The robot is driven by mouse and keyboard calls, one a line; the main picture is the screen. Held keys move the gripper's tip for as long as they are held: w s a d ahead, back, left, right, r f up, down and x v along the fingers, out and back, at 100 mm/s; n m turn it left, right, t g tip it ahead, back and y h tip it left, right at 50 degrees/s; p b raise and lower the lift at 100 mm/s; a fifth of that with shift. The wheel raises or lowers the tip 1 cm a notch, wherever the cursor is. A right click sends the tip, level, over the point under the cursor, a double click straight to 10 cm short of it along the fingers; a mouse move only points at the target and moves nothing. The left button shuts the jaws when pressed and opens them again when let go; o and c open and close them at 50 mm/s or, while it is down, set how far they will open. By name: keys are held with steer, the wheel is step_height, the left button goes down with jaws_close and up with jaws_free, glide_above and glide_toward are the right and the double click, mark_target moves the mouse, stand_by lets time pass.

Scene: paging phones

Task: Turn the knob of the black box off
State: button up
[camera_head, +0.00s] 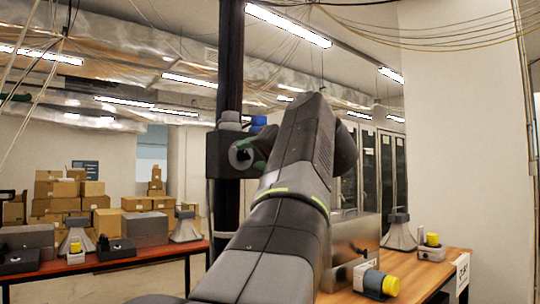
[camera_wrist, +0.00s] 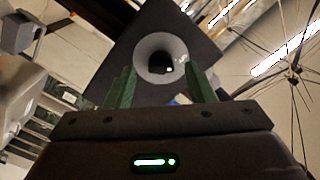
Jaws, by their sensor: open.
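A black box (camera_head: 216,160) is fixed to a dark upright post, left of my arm in the head view. Its knob (camera_head: 242,154) faces my gripper (camera_head: 262,148), whose green fingers show only partly behind my arm. In the wrist view the black box (camera_wrist: 105,72) fills the upper middle, tilted. Its knob (camera_wrist: 143,62) is a round grey ring with a dark centre. My gripper (camera_wrist: 160,72) is open, with one green finger on each side of the knob in the picture. I cannot tell whether the fingers touch it.
The dark post (camera_head: 231,60) rises beside my arm. A red-edged table (camera_head: 160,253) with horns and boxes stands at left. A wooden table (camera_head: 425,272) at right holds yellow-topped devices (camera_head: 382,283) and a grey horn (camera_head: 398,234). Cartons (camera_head: 60,190) are stacked behind.

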steer(key=b+v, duration=0.1)
steer(key=v, duration=1.1)
stand_by(0.5)
steer(key=shift+p+x, duration=0.7)
steer(key=shift+x, duration=5.85)
steer(key=shift+s, duration=0.1)
